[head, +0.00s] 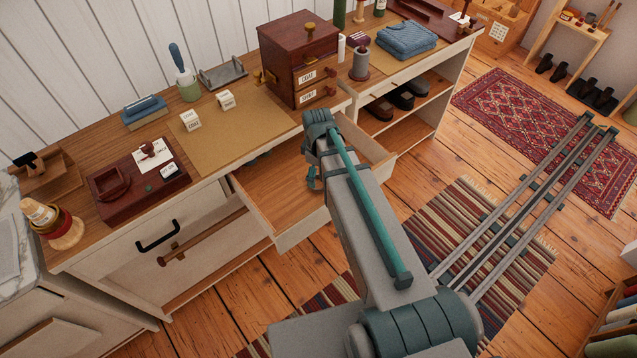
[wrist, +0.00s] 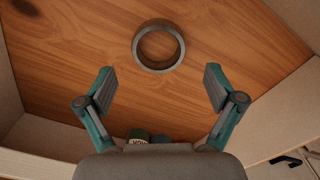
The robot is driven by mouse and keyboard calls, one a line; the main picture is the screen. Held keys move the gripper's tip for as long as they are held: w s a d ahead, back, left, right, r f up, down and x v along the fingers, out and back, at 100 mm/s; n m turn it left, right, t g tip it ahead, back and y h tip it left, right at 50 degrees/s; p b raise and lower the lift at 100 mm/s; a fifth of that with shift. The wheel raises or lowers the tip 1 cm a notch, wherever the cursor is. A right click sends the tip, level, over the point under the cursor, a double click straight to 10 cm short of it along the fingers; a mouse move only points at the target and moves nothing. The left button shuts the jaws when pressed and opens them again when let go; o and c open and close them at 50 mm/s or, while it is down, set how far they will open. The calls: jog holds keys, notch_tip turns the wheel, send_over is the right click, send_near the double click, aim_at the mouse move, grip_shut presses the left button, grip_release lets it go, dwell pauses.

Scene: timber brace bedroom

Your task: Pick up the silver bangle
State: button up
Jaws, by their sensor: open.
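The silver bangle (wrist: 158,68) is a dark grey metal ring lying flat on the wooden floor of the open drawer (head: 268,187). In the wrist view it is in the upper middle, beyond my fingertips and centred between them. My gripper (wrist: 160,88) is open and empty, its two teal fingers spread wider than the ring. In the head view my gripper (head: 312,180) points down into the drawer. My arm hides part of the drawer there, and I cannot make out the bangle in that view.
Drawer walls close around my gripper; the front panel (head: 302,228) stands nearest. A green labelled item (wrist: 138,136) shows below the fingers in the wrist view. The worktop above holds a wooden box (head: 300,50), white blocks (head: 190,120) and a red tray (head: 125,195).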

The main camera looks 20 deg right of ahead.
aim_at(317, 185)
jog(key=shift+w+f+p, duration=0.1)
jog(key=shift+f+p, duration=0.7)
jog(key=shift+f, duration=1.85)
jog(key=c, duration=1.2)
jog(key=shift+r, duration=0.2)
